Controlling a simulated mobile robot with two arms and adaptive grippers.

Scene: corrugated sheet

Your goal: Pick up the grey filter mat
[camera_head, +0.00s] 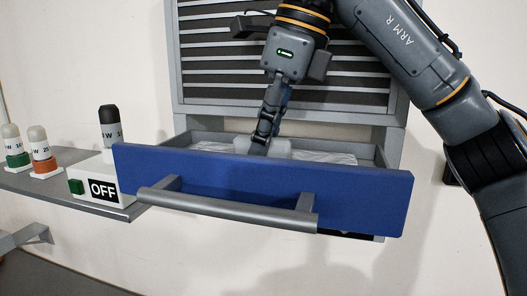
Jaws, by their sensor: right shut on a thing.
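My right gripper (262,142) points down into an open blue-fronted drawer (265,185). Its fingers are shut on a light grey piece, which I take to be the grey filter mat (280,149), low inside the drawer. A pale, streaked flat surface (325,158) shows on both sides of the fingers; I cannot tell whether it is part of the mat or the drawer's lining. The drawer front hides the lower part of the grip and most of the contents. My left gripper is not in view.
A grey slatted cabinet (210,62) stands right behind the drawer. The drawer's bar handle (230,207) sticks out in front. At left, a shelf (50,186) holds a white switch box marked OFF (98,187) and several capped bottles (42,152).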

